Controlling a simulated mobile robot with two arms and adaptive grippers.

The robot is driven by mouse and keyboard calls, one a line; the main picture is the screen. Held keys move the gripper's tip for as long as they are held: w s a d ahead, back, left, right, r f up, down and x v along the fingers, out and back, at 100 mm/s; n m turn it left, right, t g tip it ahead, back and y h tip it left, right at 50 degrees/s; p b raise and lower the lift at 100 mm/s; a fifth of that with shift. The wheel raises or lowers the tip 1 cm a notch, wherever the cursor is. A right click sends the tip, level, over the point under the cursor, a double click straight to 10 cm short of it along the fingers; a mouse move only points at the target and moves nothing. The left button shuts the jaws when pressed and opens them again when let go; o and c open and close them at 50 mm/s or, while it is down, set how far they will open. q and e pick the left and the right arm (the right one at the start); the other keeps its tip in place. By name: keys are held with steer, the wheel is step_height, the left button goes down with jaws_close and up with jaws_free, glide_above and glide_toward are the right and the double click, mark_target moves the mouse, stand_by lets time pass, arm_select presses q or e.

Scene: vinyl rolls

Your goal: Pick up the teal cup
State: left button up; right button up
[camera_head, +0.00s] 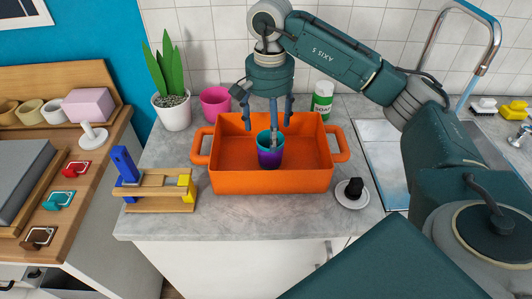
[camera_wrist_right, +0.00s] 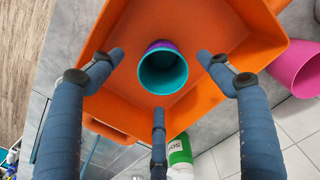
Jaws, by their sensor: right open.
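One finger hides part of the cup's rim in the head view. In the right wrist view the cup (camera_wrist_right: 163,70) shows its open mouth between the spread fingers of my right gripper (camera_wrist_right: 158,75). No finger appears to hold it. My left gripper is not in view.
A pink pot (camera_head: 215,103), a potted plant (camera_head: 173,110) and a green-white soap bottle (camera_head: 322,98) stand behind the tray. A wooden stand (camera_head: 160,190) is at left, a saucer with a dark object (camera_head: 352,194) at right. The tray walls surround the cup.

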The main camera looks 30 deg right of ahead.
steer(key=f, duration=0.2)
steer(key=f+p, duration=0.1)
steer(key=f, duration=0.1)
steer(key=shift+s, duration=0.35)
steer(key=f, duration=0.1)
steer(key=f+p, duration=0.1)
steer(key=f, duration=0.1)
steer(key=w+f+p, duration=0.1)
steer(key=f, duration=0.1)
steer(key=shift+w+d, duration=0.1)
steer(key=shift+d, duration=0.3)
steer(key=shift+f, duration=0.35)
steer(key=c, duration=1.2)
